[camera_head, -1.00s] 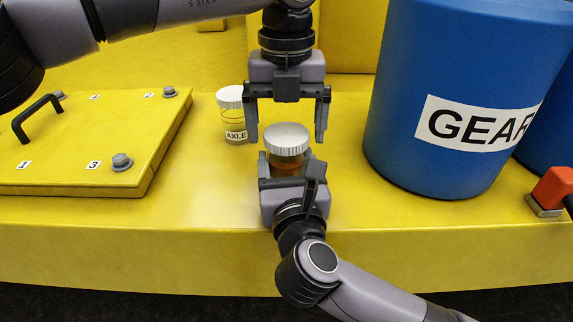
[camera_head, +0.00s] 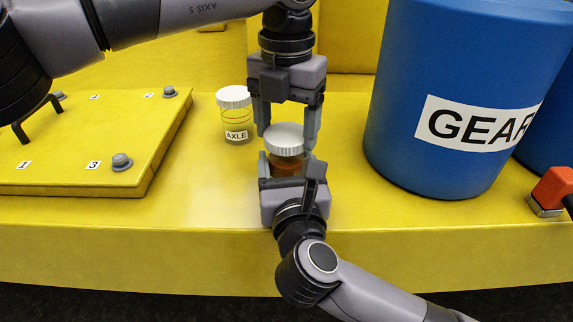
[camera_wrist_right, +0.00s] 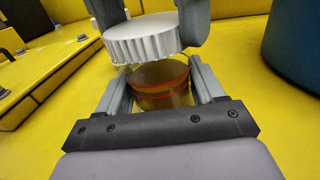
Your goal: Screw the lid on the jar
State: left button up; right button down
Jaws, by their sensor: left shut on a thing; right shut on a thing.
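The white ribbed lid (camera_head: 285,139) is at the top of the amber jar (camera_head: 287,163). My left gripper (camera_head: 287,132) reaches down from above and is shut on the lid's sides. My right gripper (camera_head: 289,166) is shut on the jar, from the near side. In the right wrist view the lid (camera_wrist_right: 143,40) looks tilted and shifted left over the jar (camera_wrist_right: 160,84). How far its thread is engaged cannot be told. Red rings show on the jar.
A second lidded jar, labelled AXLE (camera_head: 236,118), stands to the left. A large blue GEAR drum (camera_head: 440,80) stands close on the right. A yellow panel (camera_head: 85,145) with bolts lies at the left. The yellow bench (camera_head: 190,215) is clear in front.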

pick_arm(q)
jog(key=m, duration=0.6)
jog(key=shift+m, duration=0.4)
jog(key=m, duration=0.6)
jog(key=o, duration=1.2)
jog(key=shift+o, duration=0.2)
notch_tip(320, 180, up, 12)
pick_arm(e)
jog(key=shift+c, duration=0.2)
grip_release()
